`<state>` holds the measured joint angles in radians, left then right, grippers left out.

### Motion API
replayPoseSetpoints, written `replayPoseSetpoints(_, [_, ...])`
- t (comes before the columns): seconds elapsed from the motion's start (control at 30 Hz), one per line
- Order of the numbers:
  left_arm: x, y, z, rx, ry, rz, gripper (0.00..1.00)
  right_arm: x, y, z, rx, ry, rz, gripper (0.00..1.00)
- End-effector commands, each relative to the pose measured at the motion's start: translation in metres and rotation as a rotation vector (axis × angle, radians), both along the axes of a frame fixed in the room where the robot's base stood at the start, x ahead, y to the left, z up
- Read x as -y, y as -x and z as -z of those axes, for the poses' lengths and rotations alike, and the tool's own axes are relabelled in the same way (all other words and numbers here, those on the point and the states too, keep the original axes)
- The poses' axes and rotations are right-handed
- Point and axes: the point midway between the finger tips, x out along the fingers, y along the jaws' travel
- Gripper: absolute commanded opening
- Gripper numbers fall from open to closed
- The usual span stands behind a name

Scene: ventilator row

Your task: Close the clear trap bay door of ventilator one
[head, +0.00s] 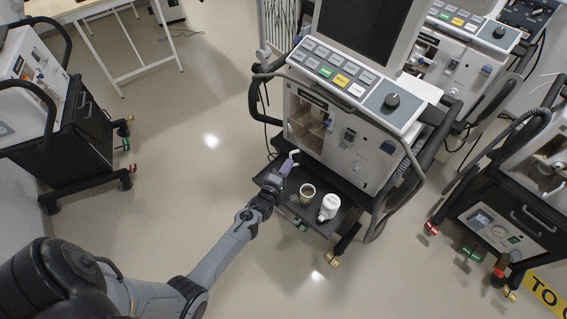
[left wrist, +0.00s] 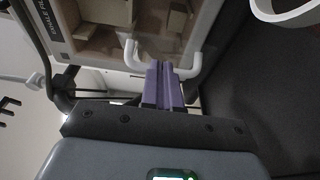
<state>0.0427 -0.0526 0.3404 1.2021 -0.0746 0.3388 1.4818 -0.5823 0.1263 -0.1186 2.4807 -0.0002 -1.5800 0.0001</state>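The clear door panel is hard to make out. A white handle (head: 293,154) sticks out at the bay's lower left; in the left wrist view the handle (left wrist: 190,68) shows on both sides of my fingers. My left gripper (head: 286,166) has its purple fingers (left wrist: 163,70) together, at the handle's middle. Contact is unclear. My right gripper is not in view.
A black shelf (head: 345,222) below the bay holds a cup (head: 307,192) and a white bottle (head: 329,206), close to my left gripper. Other ventilators stand left (head: 60,115) and right (head: 515,205). The floor at left centre (head: 180,170) is clear.

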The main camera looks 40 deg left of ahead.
Motion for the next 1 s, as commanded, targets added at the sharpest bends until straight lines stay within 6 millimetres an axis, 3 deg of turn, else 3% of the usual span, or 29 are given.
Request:
replayPoseSetpoints(0.43, [0.029,-0.036,0.001,0.002,0.001,-0.001,0.0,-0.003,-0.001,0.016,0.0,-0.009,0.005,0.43])
replayPoseSetpoints(1.0, [0.033,-0.042,0.0,0.001,0.0,-0.001,0.0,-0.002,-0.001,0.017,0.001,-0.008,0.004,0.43])
